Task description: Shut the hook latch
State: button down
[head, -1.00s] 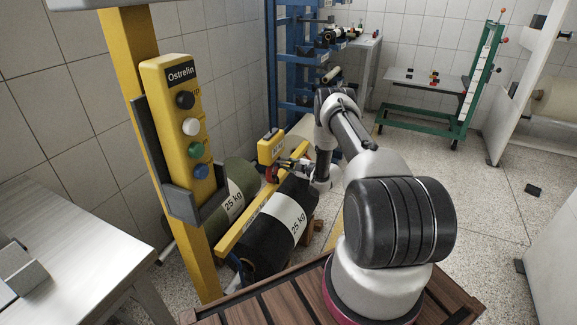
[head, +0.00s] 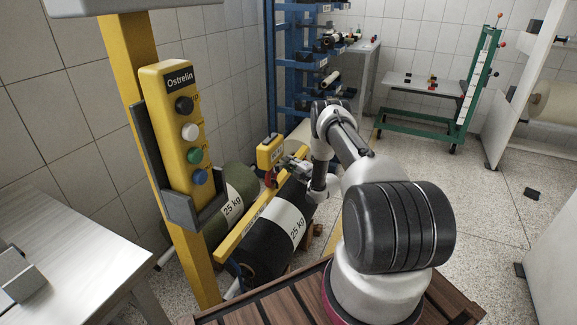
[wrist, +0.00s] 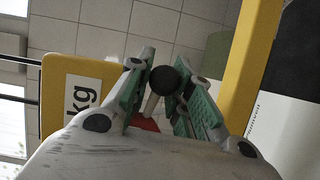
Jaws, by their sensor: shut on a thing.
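The yellow hook block (head: 270,151) hangs above the yellow beam in the head view. Its side, with a "kg" label, fills the left of the wrist view (wrist: 62,96). A small part of the red hook (head: 271,178) shows below the block, and a bit of red (wrist: 146,124) shows behind my left finger in the wrist view. My gripper (wrist: 164,76) is shut on a black ball knob (wrist: 164,82) on a pale rod, between its green pads. In the head view my gripper (head: 292,164) is beside the block, at its right. The latch's exact position is hidden.
The yellow beam (head: 250,220) runs close beside my gripper, above a black 25 kg roll (head: 275,240). An olive 25 kg roll (head: 240,192) lies to the left. A yellow push-button box (head: 180,130) stands nearer. Open floor lies at the right.

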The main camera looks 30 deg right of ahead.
jog(key=shift+r+n, duration=0.1)
jog(key=shift+n, duration=0.2)
jog(key=c, duration=1.5)
grip_release()
jog(key=shift+v, duration=4)
